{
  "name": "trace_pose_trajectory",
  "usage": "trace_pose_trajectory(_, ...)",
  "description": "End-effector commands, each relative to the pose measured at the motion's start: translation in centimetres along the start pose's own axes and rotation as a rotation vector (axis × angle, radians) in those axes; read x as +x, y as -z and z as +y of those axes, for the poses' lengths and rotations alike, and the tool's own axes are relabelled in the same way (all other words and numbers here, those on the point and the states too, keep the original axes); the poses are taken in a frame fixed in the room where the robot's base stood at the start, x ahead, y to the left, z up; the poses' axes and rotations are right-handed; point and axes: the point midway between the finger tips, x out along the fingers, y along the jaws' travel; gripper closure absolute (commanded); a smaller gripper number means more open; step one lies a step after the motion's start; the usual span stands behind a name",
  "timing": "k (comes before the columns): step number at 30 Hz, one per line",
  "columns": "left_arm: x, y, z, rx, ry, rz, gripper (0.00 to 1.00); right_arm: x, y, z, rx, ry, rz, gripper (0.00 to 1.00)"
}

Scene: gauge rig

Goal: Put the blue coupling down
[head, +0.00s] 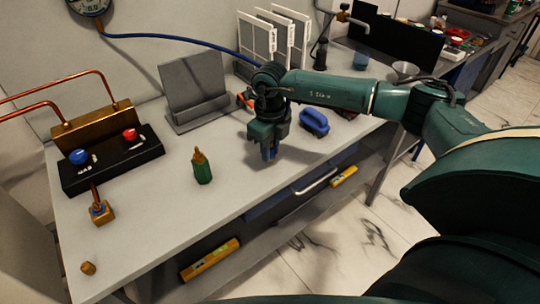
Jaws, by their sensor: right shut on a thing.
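My right gripper (267,147) reaches in from the right over the middle of the grey bench (160,225). The rest of the coupling is hidden by the fingers. Its lower end is close to the bench top; I cannot tell whether it touches. My left gripper is not in view.
A blue handled object (314,122) lies just right of the gripper. A black valve block (113,165), a brass fitting (102,212) and a grey stand (196,88) are further left. Bench between bottle and gripper is clear.

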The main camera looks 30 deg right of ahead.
Motion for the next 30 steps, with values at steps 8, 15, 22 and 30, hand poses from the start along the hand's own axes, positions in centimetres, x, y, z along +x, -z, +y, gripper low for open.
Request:
trace_pose_trajectory(8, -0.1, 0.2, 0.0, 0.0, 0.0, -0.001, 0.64, 2.9, 0.0, 0.0, -0.002, 0.0, -0.001, 1.0)
trace_pose_trajectory(15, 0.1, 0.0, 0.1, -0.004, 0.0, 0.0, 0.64, 3.1, 0.0, 0.0, -0.002, 0.0, 0.0, 1.0)
trace_pose_trajectory(22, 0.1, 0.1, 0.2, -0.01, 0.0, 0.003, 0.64, 3.2, 0.0, 0.0, -0.002, 0.0, 0.001, 0.65)
trace_pose_trajectory(30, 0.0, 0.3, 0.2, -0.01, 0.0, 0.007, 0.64, 3.2, 0.0, 0.0, -0.002, 0.0, 0.001, 0.57)
